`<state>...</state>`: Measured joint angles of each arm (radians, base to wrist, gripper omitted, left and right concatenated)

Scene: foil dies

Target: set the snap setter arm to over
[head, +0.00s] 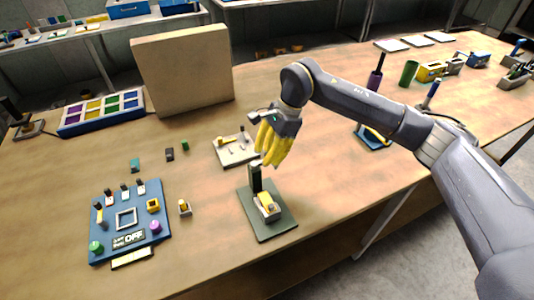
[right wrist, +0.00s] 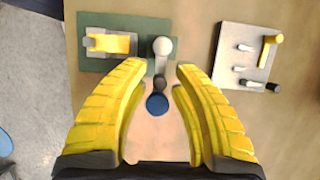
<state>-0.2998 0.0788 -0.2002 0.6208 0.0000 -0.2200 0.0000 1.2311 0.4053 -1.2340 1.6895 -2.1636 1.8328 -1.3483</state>
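The snap setter is a dark green plate (head: 268,223) with a black post (head: 255,178) and a pale block carrying a yellow piece (head: 266,202), near the table's front edge. In the right wrist view the green plate (right wrist: 120,62), the yellow piece (right wrist: 108,43), a pale round end (right wrist: 162,47) and a dark link show. A blue knob (right wrist: 157,104) lies between my fingers. My right gripper (head: 270,160) has yellow fingers, is open and points down over the post. The fingers (right wrist: 155,75) show gaps on both sides of the knob. My left gripper is not in view.
A pale grey plate (head: 236,150) with small levers lies just behind the setter. A blue panel (head: 128,220) with knobs and an "OFF" label is at the left. A small block (head: 184,208) stands between them. A beige board (head: 184,70) stands behind.

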